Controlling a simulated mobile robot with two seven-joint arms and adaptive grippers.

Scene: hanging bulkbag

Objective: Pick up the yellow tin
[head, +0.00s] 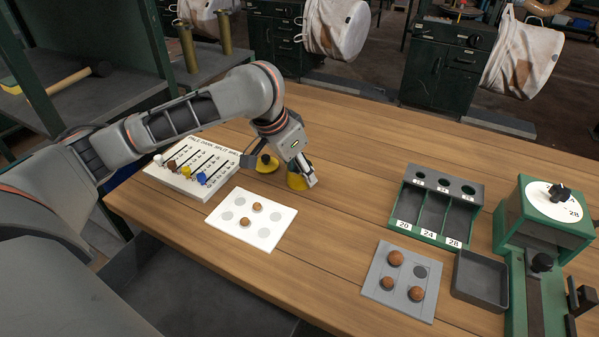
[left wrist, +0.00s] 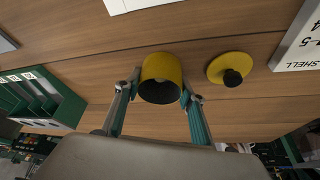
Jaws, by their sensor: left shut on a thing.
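The open yellow tin (head: 296,183) is at the back middle of the wooden table, partly hidden by my left gripper (head: 301,178). In the left wrist view the tin (left wrist: 162,68) sits between the two fingers of my left gripper (left wrist: 159,88), its dark open mouth toward the camera. The gripper is shut on the tin's sides. I cannot tell whether the tin touches the table. A yellow lid with a black knob (head: 265,164) lies apart, just left of the tin, and also shows in the left wrist view (left wrist: 228,67). My right gripper is not in view.
A white tally board with coloured pegs (head: 190,190) and a white card with brown nuts (head: 268,236) lie nearby. To the right stand a green three-slot sorter (head: 407,211), a grey nut plate (head: 375,271), a grey tray (head: 481,291) and a green dial device (head: 515,222). The table's middle is clear.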

